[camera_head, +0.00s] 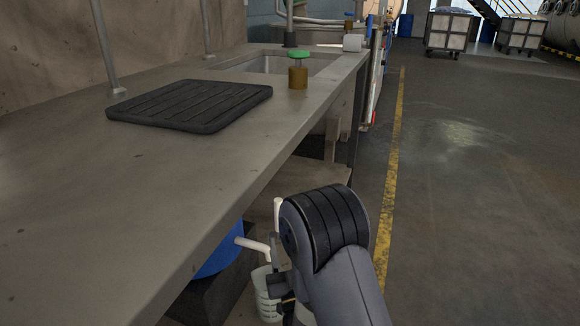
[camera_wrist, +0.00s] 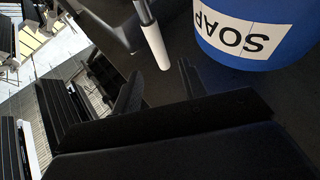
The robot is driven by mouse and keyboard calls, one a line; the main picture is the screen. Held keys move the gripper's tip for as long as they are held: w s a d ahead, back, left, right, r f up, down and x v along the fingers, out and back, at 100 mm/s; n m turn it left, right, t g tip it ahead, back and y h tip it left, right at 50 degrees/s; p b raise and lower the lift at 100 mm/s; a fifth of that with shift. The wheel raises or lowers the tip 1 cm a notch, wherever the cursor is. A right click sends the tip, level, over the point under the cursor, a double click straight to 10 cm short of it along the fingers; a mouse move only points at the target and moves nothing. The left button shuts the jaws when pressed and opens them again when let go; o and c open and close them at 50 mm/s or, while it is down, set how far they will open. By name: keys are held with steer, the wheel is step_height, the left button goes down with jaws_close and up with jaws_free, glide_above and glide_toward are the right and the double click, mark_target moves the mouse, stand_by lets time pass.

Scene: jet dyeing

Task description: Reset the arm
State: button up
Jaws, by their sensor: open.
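My gripper (camera_wrist: 160,88) shows in the wrist view with its two dark fingers apart and nothing between them. A white rod (camera_wrist: 155,46) is just beyond the fingertips, apart from them as far as I can tell. A blue container labelled SOAP (camera_wrist: 262,30) fills the upper right of that view. In the head view my arm reaches up from the bottom middle, bent beside the counter's front edge. The gripper's fingers are hard to make out there, low beside the counter.
The grey counter (camera_head: 190,165) holds a black ribbed mat (camera_head: 190,105), a sink (camera_head: 268,64) and a brass piece with a green top (camera_head: 298,72). Below it are the blue container (camera_head: 221,252) and a white basket (camera_head: 264,298). The floor (camera_head: 480,200) at right is clear; carts (camera_head: 448,32) stand far back.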

steer(key=b+x, duration=0.1)
steer(key=x, duration=0.9)
steer(key=shift+w+r, duration=0.2)
steer(key=shift+w, duration=0.15)
steer(key=shift+w+d+f+m+g+h+p, duration=0.15)
steer(key=shift+w+m+g+h+p, duration=0.25)
steer(key=shift+w+m+g+p, duration=0.45)
steer(key=shift+w+d+f+m+g+h+p, duration=0.15)
steer(key=shift+w+m+g+h+p, duration=0.25)
steer(key=shift+p, duration=0.75)
steer(key=shift+s+d, duration=0.1)
